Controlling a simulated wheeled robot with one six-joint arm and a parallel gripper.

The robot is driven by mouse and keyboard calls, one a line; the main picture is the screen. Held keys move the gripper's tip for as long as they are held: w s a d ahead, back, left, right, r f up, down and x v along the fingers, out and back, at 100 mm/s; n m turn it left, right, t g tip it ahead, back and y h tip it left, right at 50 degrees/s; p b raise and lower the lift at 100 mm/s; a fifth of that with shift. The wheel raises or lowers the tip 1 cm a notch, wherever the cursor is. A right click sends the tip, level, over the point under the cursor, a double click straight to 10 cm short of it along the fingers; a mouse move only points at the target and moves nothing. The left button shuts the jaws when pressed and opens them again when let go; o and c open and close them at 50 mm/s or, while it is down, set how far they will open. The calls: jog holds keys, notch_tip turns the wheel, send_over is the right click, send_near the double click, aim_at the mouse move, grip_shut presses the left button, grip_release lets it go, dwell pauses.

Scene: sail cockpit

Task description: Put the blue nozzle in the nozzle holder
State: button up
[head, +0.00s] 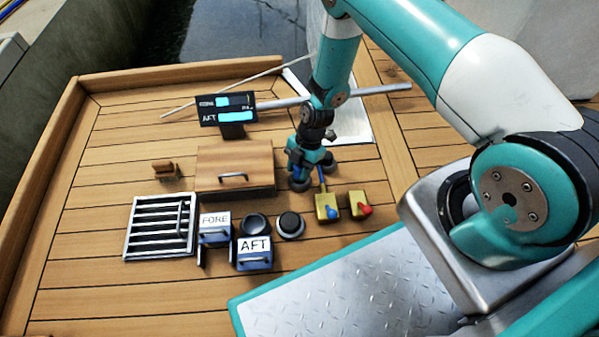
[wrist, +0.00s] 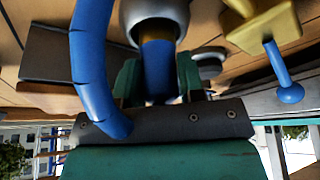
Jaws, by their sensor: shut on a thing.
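My gripper (head: 312,168) points down over the deck, right of the wooden hatch box. In the wrist view, its green fingers (wrist: 160,80) are shut on a blue cylinder, the blue nozzle (wrist: 158,58), with a silver rounded end (wrist: 155,14) beyond them. A thick blue hose (wrist: 88,60) curves past on the left. In the head view the nozzle is mostly hidden by my gripper. I cannot tell for sure which thing is the nozzle holder; a small wooden bracket (head: 166,170) stands on the deck at the left.
Two yellow valve boxes, one with a blue lever (head: 326,207) and one with a red lever (head: 359,206), stand close by my gripper. The hatch box (head: 235,160), a display (head: 227,106), a grating (head: 160,228), FORE and AFT boxes and black round fittings fill the left. Bare deck lies farther left.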

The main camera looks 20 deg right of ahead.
jog(key=shift+f, duration=0.2)
jog(key=shift+f, duration=0.1)
jog(key=o, duration=1.1)
jog(key=shift+c, duration=0.2)
